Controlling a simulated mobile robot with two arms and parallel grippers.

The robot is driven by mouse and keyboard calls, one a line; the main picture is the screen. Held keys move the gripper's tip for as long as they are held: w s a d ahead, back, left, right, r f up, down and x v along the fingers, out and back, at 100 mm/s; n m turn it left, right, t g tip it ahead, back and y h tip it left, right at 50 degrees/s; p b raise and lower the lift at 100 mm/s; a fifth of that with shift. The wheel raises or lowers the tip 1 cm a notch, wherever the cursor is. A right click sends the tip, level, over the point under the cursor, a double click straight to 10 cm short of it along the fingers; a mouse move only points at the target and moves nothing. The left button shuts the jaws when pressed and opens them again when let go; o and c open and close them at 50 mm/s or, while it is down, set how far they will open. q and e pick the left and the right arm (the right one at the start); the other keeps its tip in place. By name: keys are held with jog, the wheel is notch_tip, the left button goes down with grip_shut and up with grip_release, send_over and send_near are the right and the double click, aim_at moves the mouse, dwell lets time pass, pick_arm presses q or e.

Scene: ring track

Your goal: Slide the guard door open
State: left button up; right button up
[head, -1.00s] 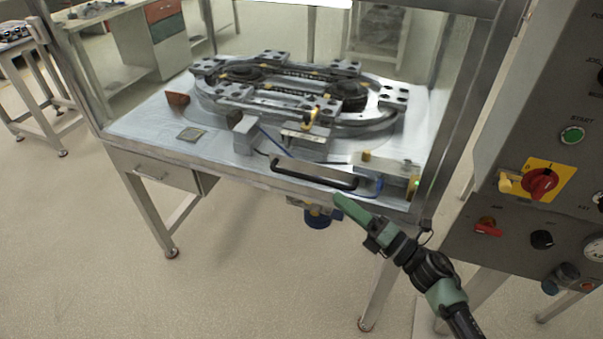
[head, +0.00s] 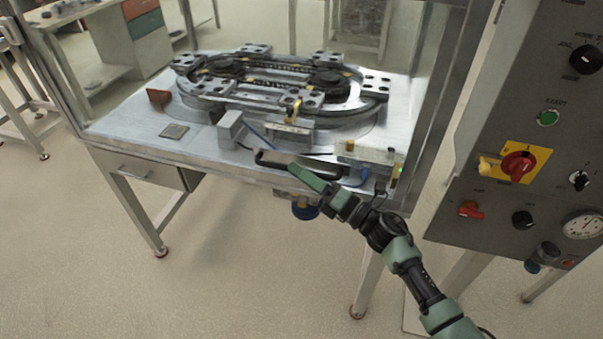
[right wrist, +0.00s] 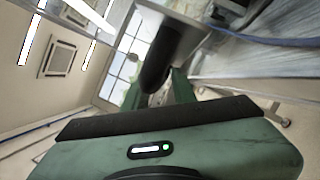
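The guard door is a clear panel in a metal frame on the front of the ring track's table. Its dark bar handle (head: 300,163) runs along the door's lower edge. My right gripper (head: 302,177) reaches up from the lower right, its green fingers at the front of the handle and overlapping it in the head view. In the right wrist view, the dark handle (right wrist: 160,58) rises in front of the gap between my two green fingers (right wrist: 155,92). The fingers are apart; whether they touch the handle I cannot tell. My left gripper is out of view.
The ring track (head: 280,88) sits on the table behind the guard. A control panel (head: 540,130) with a red and yellow switch (head: 517,165) stands close at the right of my arm. A drawer (head: 140,170) hangs at the table's left front. The floor in front is clear.

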grip_shut()
dwell(1.2)
